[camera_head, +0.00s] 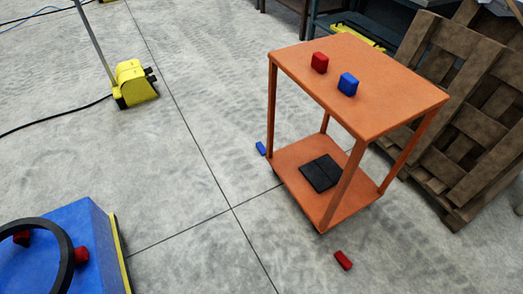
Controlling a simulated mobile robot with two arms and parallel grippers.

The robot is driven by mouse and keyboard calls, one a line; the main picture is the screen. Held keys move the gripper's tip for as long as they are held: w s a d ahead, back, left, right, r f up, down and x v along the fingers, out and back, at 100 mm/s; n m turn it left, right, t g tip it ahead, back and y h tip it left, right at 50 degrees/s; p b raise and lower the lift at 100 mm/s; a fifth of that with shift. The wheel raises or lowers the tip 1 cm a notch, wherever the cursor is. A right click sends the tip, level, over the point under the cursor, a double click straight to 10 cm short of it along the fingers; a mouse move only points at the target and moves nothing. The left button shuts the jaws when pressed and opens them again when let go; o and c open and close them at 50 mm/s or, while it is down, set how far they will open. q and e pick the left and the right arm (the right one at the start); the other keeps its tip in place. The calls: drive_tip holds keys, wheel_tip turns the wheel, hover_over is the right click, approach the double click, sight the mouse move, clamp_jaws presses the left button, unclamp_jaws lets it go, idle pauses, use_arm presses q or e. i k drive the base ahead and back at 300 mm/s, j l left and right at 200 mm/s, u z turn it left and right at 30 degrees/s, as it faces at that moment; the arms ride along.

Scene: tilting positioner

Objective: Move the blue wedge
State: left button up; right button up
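Two small blue pieces show, and I cannot tell for sure which is the wedge. One blue block (348,84) sits on the top of an orange two-level cart (390,88), to the right of a red block (320,63). The other blue piece (261,148) lies on the floor beside the left side of the cart. Both are too small to make out their exact shape. Neither of my grippers is in view.
A black flat item (320,173) lies on the cart's lower shelf. A red piece (343,260) lies on the floor in front. A blue machine with a black ring (65,240) stands lower left, a yellow floor machine (135,83) upper left, wooden pallets (470,125) right. The middle floor is clear.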

sight(260, 148)
drive_tip(key=i+j+z, duration=0.15)
drive_tip(key=z, duration=0.45)
drive_tip(key=i+j+z, duration=0.2)
drive_tip(key=j, duration=0.15)
drive_tip(key=i+j+z, duration=0.15)
drive_tip(key=j, duration=0.2)
drive_tip(key=i+j+z, duration=0.2)
drive_tip(key=j, duration=0.2)
drive_tip(key=i+j+z, duration=0.15)
drive_tip(key=j, duration=0.3)
